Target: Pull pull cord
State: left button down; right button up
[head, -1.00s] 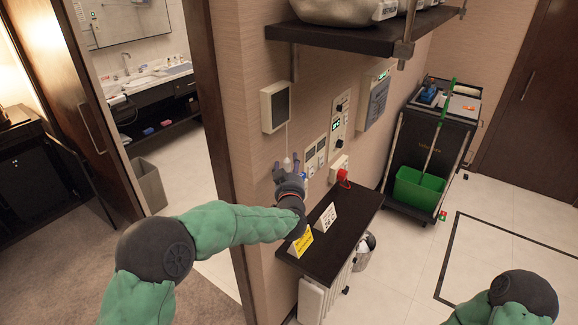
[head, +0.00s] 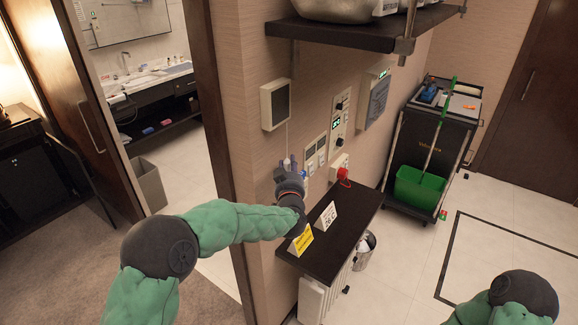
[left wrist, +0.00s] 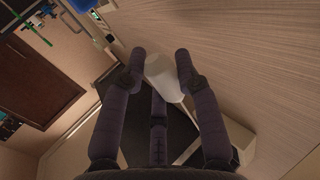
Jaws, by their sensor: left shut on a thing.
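A white box with a dark grey face (head: 275,104) is fixed to the beige wall. A thin pale pull cord (head: 287,135) hangs straight down from it along the wall. My left gripper (head: 289,162) is at the cord's lower end, above the dark shelf. In the left wrist view, my left gripper (left wrist: 160,62) has its dark fingers on both sides of the white, rounded pull cord handle (left wrist: 160,68) and is shut on it. The fingers hide most of the handle in the head view. My right gripper is out of view; only part of my right arm shows at the lower right.
A dark shelf (head: 333,250) with a yellow sign and a white sign is just below my left gripper. Switch panels (head: 316,152) and a red item (head: 343,175) are close to its right. An upper shelf (head: 350,38) juts out above. A doorway opens to the left.

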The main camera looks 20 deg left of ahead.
pick_arm(q)
jog(key=shift+f, duration=0.7)
jog(key=shift+r, duration=0.1)
jog(key=c, duration=0.9)
grip_release()
jog(key=shift+o, duration=0.2)
jog(key=v, duration=1.2)
